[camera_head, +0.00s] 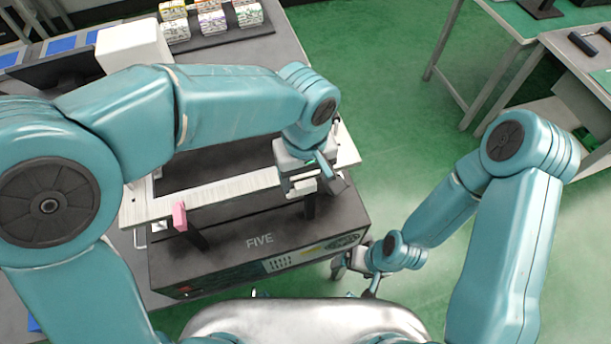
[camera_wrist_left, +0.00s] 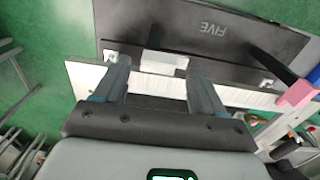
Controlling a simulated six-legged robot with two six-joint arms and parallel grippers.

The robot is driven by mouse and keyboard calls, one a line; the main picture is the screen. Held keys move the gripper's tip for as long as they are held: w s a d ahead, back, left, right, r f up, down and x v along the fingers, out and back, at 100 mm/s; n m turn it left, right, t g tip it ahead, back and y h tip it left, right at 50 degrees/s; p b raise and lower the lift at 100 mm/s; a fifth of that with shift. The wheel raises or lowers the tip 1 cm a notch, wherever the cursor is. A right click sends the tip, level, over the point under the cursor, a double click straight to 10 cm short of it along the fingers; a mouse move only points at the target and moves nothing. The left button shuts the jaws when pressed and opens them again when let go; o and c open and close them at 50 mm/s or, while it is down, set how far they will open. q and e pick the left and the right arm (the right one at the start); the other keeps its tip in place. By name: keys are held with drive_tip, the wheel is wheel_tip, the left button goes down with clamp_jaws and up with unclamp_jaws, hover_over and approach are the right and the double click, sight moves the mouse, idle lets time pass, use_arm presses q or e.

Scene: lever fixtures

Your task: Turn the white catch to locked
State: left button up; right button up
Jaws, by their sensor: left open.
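The white catch (camera_wrist_left: 165,62) is a small white block at the edge of a pale striped board (camera_wrist_left: 230,97). In the head view the white catch (camera_head: 303,187) shows just below my left gripper (camera_head: 305,177), partly covered by it. In the left wrist view my left gripper (camera_wrist_left: 160,76) is open, with one finger on each side of the catch; I cannot tell whether either finger touches it. My right gripper (camera_head: 356,277) hangs low beside the black box's right end, its fingers apart and empty.
A black box marked FIVE (camera_head: 220,257) stands in front of and under the board (camera_head: 235,190). A white box (camera_head: 132,47) and several small packs (camera_head: 210,20) are at the back.

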use_arm(q)
drive_tip(key=shift+w+f, duration=0.2)
drive_tip(key=shift+f, duration=0.9)
drive_tip(key=shift+s, duration=0.15)
drive_tip(key=c, duration=1.1)
drive_tip(key=shift+o, duration=0.2)
